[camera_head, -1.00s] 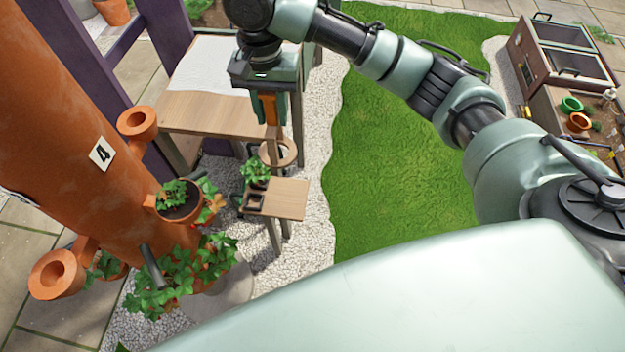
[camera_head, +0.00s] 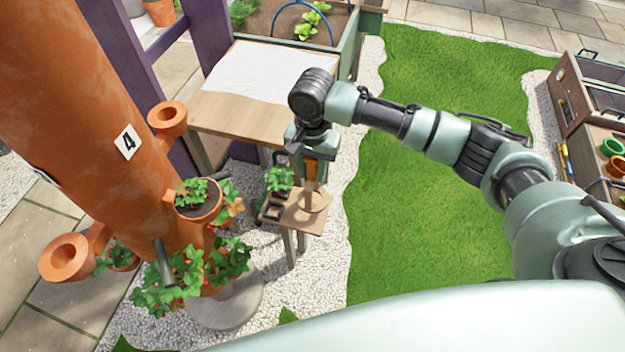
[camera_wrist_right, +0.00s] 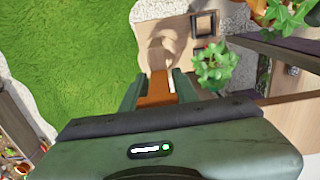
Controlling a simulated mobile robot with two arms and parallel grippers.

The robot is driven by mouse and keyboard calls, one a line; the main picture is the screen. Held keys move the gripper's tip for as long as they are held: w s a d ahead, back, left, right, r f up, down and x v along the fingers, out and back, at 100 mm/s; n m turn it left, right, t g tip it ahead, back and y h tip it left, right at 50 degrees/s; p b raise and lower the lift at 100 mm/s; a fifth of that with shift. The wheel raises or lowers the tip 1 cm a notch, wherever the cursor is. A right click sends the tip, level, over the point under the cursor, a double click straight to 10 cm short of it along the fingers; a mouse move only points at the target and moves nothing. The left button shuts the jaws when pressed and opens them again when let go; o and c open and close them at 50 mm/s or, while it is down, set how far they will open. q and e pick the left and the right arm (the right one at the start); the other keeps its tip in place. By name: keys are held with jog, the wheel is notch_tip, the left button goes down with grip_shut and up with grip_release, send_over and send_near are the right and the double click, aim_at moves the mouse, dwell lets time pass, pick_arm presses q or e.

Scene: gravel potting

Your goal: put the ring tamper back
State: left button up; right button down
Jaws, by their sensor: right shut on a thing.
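The ring tamper has an orange grip (camera_head: 311,170) and a pale wooden ring (camera_head: 316,203) at its lower end. My right gripper (camera_head: 312,160) is shut on the grip and points down. The tamper hangs roughly upright over the right part of a small wooden stand (camera_head: 293,219). In the right wrist view the orange grip (camera_wrist_right: 157,88) sits between the fingers, with the ring (camera_wrist_right: 161,48) beyond it over the stand's top (camera_wrist_right: 178,25). I cannot tell whether the ring touches the stand. My left gripper is out of view.
A leafy seedling (camera_head: 279,179) and dark square pots (camera_head: 272,212) are on the stand, close left of the tamper. A wooden table (camera_head: 235,115) stands behind. A large orange planter tower (camera_head: 95,130) is at left. Open grass (camera_head: 420,220) lies right.

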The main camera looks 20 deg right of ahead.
aim_at(313, 181)
notch_tip(313, 181, down, 4)
jog(key=shift+f, duration=0.15)
dwell(0.3)
jog(key=c, duration=1.1)
grip_release()
jog(key=shift+f, duration=0.15)
notch_tip(313, 181, up, 12)
jog(key=shift+r, duration=0.2)
